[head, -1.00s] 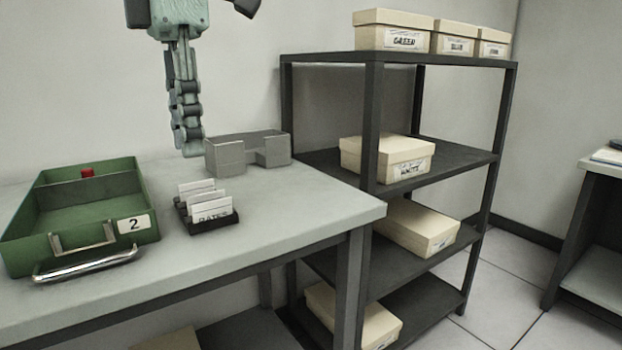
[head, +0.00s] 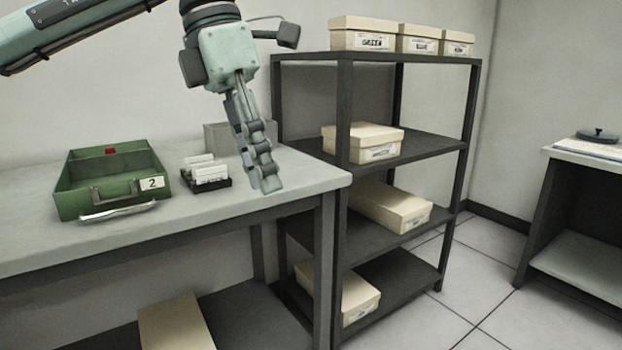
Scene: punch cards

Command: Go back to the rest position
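My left gripper (head: 264,186) hangs from the pale green arm that comes in from the upper left. Its fingers point down, in front of the grey box and above the right part of the table. The fingers overlap from this side, so I cannot tell whether they are open or shut; no object shows in them. My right gripper is not in view.
A green tray (head: 74,198) marked 2 and a black card holder (head: 222,183) with white cards stand on the table (head: 120,235). A grey box (head: 213,137) is behind the gripper. A dark shelf rack (head: 375,238) with cream boxes stands to the right.

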